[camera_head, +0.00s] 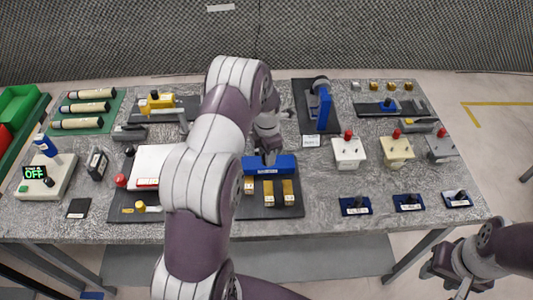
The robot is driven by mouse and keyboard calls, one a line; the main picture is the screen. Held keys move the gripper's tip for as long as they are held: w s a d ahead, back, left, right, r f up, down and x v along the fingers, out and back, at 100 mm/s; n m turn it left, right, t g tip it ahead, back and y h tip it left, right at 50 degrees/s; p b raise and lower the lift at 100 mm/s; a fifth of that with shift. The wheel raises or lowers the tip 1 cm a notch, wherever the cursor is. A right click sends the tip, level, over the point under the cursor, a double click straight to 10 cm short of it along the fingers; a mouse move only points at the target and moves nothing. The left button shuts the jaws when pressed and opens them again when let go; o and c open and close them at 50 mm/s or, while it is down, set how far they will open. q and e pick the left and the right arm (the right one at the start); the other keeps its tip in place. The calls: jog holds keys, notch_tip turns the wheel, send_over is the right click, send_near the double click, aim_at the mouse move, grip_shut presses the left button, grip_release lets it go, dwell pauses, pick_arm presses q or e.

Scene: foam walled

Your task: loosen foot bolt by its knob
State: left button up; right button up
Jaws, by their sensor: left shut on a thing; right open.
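My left gripper (269,154) reaches down to the back edge of a blue block (282,166) on a dark base plate (277,208). It is shut on a small part there, apparently the knob, which the fingers hide almost fully. Yellow-topped pieces (268,194) stand in front of the blue block on the same plate. I cannot make out the foot bolt itself. My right gripper (456,284) is open and empty, off the table's front right corner.
My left arm covers the table's middle left. A white box (349,154) and a cream box (396,151) with red knobs stand right of the blue block. A blue upright frame (320,107) stands behind. Grey tabletop (325,185) is clear between the plate and small blue blocks (354,205).

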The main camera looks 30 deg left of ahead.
pick_arm(q)
jog(key=shift+w+r+n, duration=0.3)
jog(key=shift+n, duration=0.3)
jog(key=shift+a, duration=0.1)
jog(key=o, duration=0.8)
jog(key=shift+c, duration=0.2)
jog(key=shift+o, duration=1.4)
jog(key=shift+s+f, duration=0.1)
